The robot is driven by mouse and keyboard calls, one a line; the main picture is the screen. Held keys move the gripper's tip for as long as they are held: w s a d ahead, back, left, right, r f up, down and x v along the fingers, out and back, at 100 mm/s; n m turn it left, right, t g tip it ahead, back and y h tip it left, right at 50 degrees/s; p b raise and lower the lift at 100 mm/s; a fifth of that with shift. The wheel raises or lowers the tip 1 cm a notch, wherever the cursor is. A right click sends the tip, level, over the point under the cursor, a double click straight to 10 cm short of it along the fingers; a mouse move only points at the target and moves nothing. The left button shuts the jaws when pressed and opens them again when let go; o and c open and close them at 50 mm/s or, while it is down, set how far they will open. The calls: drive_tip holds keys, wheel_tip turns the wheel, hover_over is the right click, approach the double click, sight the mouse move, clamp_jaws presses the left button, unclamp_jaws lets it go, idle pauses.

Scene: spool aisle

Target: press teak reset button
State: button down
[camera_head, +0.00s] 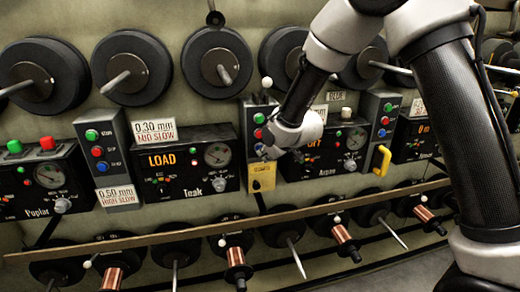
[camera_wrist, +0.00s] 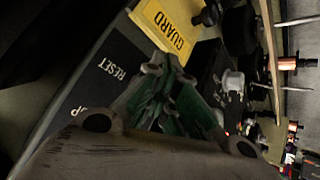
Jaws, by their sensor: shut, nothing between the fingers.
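The Teak panel (camera_head: 212,180) in the head view shows a lit "LOAD" display and a round gauge. A grey button box (camera_head: 249,107) stands at its right edge, with a green button (camera_head: 259,118) at the top and another below. My gripper (camera_head: 270,151) is shut and empty at the lower part of this box. In the wrist view my shut fingers (camera_wrist: 165,65) lie beside a dark plate lettered "RESET" (camera_wrist: 112,68). The reset button itself is not clearly seen there, and I cannot tell whether my fingertips touch it.
A yellow "GUARD" plate (camera_wrist: 165,25) lies close to my fingertips; it also shows below the box in the head view (camera_head: 262,178). Another button box (camera_head: 106,160) stands left of Teak. A yellow handle (camera_head: 381,160) sticks out at right. Spools on pegs line the wall above and below.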

drive_tip(key=shift+s, duration=0.1)
drive_tip(key=shift+s+d, duration=0.25)
drive_tip(key=shift+s, duration=0.5)
drive_tip(key=s+d, duration=0.1)
drive_tip(key=s, duration=0.4)
drive_tip(key=shift+s+d, duration=0.3)
drive_tip(key=shift+s, duration=0.1)
idle(0.4)
